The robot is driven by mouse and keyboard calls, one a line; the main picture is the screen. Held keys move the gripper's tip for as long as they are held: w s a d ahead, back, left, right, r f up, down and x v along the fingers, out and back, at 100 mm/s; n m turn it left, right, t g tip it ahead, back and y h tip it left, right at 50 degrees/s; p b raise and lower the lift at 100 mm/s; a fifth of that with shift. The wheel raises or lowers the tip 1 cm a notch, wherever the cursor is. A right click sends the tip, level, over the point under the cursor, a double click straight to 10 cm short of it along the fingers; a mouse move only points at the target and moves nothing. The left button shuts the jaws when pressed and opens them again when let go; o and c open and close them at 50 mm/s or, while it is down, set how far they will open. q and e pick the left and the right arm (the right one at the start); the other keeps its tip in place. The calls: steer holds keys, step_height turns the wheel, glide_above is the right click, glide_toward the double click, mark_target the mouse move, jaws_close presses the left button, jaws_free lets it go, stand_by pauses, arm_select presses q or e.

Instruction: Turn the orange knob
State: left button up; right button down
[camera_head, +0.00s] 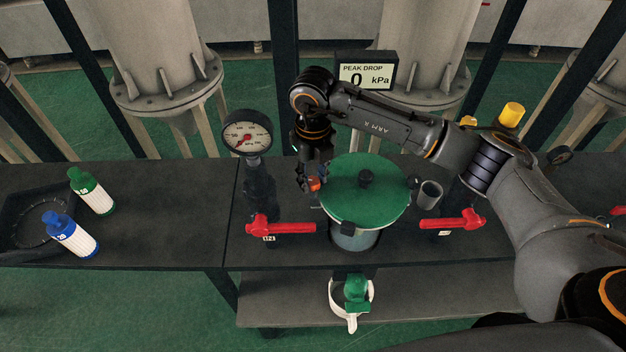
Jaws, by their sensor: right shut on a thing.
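The orange knob (314,184) is a small piece at the left side of the green-lidded vessel (365,185), and most of it is hidden by my right gripper. My right gripper (309,183) reaches in from the right over the vessel, points down and is shut on the orange knob. My left gripper is not in view.
A pressure gauge (247,133) stands left of the vessel. Red lever handles (282,228) flank it on both sides. A display (365,76) reads 0 kPa behind.

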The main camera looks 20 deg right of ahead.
steer(key=m+b, duration=0.1)
steer(key=m, duration=0.2)
steer(key=shift+f+m+b, duration=0.1)
steer(key=shift+m+b, duration=0.2)
steer(key=shift+m, duration=0.1)
steer(key=m+b, duration=0.1)
steer(key=m, duration=0.2)
steer(key=shift+m, duration=0.3)
steer(key=m+b, duration=0.1)
steer(key=m, duration=0.2)
steer(key=shift+m, duration=0.3)
steer(key=shift+m+b, duration=0.3)
steer(key=shift+m, duration=1.8)
steer(key=c, duration=1)
jaws_free()
